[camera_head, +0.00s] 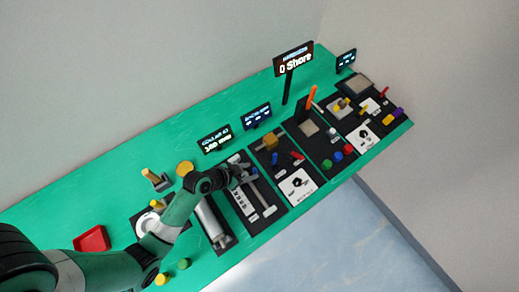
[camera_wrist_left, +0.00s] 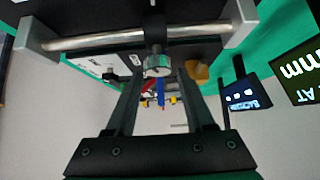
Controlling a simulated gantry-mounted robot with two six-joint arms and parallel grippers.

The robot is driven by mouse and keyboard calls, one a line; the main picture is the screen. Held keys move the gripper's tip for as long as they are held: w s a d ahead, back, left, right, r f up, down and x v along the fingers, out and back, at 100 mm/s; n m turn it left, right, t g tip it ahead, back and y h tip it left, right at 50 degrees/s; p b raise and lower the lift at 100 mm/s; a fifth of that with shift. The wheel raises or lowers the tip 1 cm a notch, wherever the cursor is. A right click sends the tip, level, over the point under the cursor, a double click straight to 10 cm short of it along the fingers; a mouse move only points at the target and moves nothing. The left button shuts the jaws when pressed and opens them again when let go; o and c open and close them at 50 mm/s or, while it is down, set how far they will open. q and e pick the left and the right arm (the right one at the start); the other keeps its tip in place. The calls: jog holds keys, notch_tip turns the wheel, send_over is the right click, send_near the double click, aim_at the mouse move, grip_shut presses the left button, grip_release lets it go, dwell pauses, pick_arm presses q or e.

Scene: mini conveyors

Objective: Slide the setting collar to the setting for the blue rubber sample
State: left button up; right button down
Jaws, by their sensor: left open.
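The rod runs between two grey end blocks. My left gripper (camera_wrist_left: 157,80) is open, its fingers to either side of the collar; contact cannot be told. In the head view my left gripper (camera_head: 238,173) is over the far end of the rod's black panel and hides the collar. A display (camera_head: 214,140) behind it seems to show a collar reading in mm.
A green table (camera_head: 125,175) carries several black station panels. A white card (camera_head: 240,203) lies beside the rod, its print unreadable. A grey roller (camera_head: 211,219) is to the left and an orange-brown block (camera_head: 270,142) to the right. A red tray (camera_head: 92,239) is far left.

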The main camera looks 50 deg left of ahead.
pick_arm(q)
jog(key=b+x, duration=0.1)
jog(key=x, duration=0.5)
jog(key=shift+w+f+b, duration=0.25)
jog(key=shift+w+b, duration=0.05)
jog(key=shift+w, duration=0.05)
grip_shut()
dwell(1.0)
